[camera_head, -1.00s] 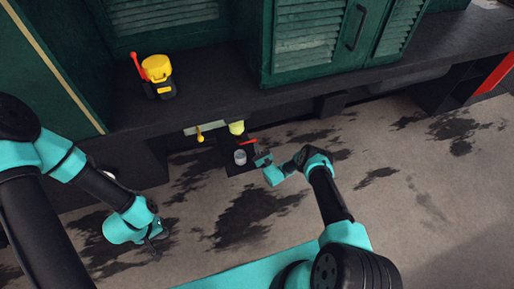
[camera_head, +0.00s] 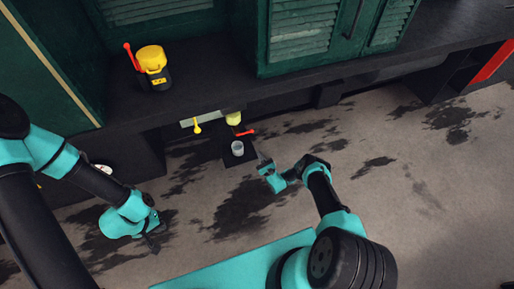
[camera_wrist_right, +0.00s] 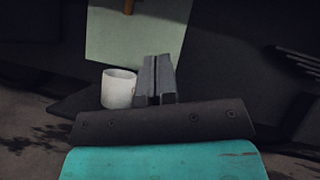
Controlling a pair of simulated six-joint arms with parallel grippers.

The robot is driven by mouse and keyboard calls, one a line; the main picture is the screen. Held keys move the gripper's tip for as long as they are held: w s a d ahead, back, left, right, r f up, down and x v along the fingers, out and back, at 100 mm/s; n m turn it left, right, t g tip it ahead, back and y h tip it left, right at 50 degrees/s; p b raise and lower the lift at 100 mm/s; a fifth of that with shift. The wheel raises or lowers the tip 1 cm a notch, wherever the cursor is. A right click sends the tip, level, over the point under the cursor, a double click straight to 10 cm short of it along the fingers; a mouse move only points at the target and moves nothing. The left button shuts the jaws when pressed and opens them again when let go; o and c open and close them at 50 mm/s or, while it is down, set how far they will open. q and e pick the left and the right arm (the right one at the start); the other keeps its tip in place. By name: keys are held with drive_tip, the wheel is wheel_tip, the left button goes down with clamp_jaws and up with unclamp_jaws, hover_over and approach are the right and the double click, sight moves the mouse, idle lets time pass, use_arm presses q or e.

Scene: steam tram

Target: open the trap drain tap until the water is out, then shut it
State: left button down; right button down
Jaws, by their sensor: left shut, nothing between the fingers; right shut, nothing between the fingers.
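A red lever (camera_head: 244,132) sticks out sideways beneath a yellow round fitting (camera_head: 233,118) under the dark ledge. A small yellow tap-like handle (camera_head: 197,127) hangs from a pale plate to its left. I cannot tell for sure which is the trap drain tap. A whitish cup (camera_head: 238,148) stands upright on a black tray below the lever; it also shows in the right wrist view (camera_wrist_right: 118,89). Its contents and any water flow are not visible. My right gripper (camera_head: 264,165) is shut and empty, right of the cup, apart from the lever. My left gripper (camera_head: 156,243) is shut and empty, low over the floor.
A yellow and black container (camera_head: 152,62) with a red handle stands on the dark ledge (camera_head: 210,92). Green louvred cabinets (camera_head: 300,40) rise behind it.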

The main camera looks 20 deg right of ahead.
drive_tip(key=shift+a+v, duration=0.2)
drive_tip(key=shift+v, duration=1.2)
